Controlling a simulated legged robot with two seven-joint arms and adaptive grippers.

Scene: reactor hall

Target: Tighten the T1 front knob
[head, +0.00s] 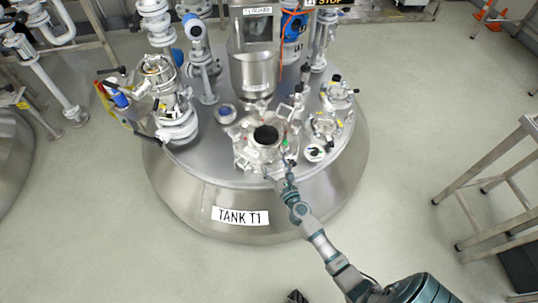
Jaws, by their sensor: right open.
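Tank T1 (196,208) is a wide steel vessel with a "TANK T1" label on its front wall. On the front of its lid is a round metal hatch (243,152) with a dark round centre (266,135) and small fittings around its rim. The front knob is too small to make out clearly, and my gripper partly covers the hatch's front edge. My right gripper (279,174) is open at that front edge, its arm reaching in from the lower right. I cannot tell whether it touches anything. My left gripper is not in view.
A steel column (254,75) stands behind the hatch. Valves and pipework (174,115) stand on the lid's left, and small fittings (325,125) on its right. A metal frame (490,165) stands at the right. The floor in front of the tank is mostly clear.

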